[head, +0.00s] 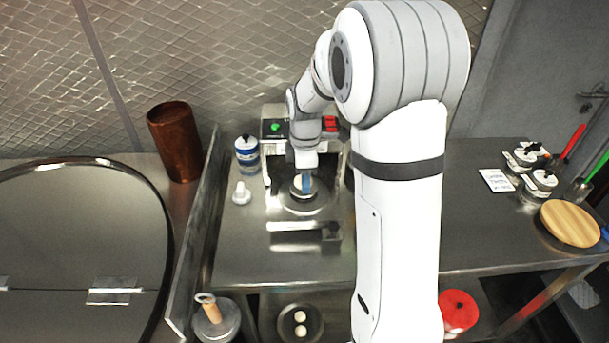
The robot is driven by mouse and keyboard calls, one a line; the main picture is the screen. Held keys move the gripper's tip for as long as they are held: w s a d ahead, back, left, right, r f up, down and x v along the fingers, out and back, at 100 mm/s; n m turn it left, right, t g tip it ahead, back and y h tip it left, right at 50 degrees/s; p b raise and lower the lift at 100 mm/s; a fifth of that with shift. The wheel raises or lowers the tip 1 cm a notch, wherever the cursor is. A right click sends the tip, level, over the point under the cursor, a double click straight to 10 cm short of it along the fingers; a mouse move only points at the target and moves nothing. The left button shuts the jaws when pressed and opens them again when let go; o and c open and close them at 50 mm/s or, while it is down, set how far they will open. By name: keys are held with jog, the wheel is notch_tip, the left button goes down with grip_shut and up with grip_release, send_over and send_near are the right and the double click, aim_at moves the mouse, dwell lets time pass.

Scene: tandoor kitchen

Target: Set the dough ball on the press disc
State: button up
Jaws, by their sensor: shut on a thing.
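The press (273,208) stands on the steel counter, with a round metal press disc (303,206) at its middle. My gripper (304,184) points down over the disc and is shut on a pale dough ball (298,182), only partly visible beside a blue finger. The ball is at or just above the disc; I cannot tell whether they touch. My arm hides part of the press. Two more dough balls (300,317) lie on a dark round tray (284,333) below the counter's front edge.
A white-and-blue jar (247,155) and a small white object (241,194) stand left of the press. A steel divider (197,225) and a brown cylinder (175,142) are further left. A wooden board (569,223) and several jars are at right.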

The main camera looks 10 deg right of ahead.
jog(key=shift+f, duration=0.15)
jog(key=o, duration=0.6)
jog(key=shift+o, duration=0.2)
notch_tip(320, 180, up, 12)
jog(key=f, duration=0.1)
jog(key=s+f+m+t, duration=0.1)
jog(key=s+m+t, duration=0.2)
jog(key=s+m, duration=1.2)
jog(key=s, duration=0.8)
jog(key=shift+a+f+m+b, duration=0.15)
jog(key=shift+a+m+b, duration=0.15)
jog(key=shift+m, duration=0.1)
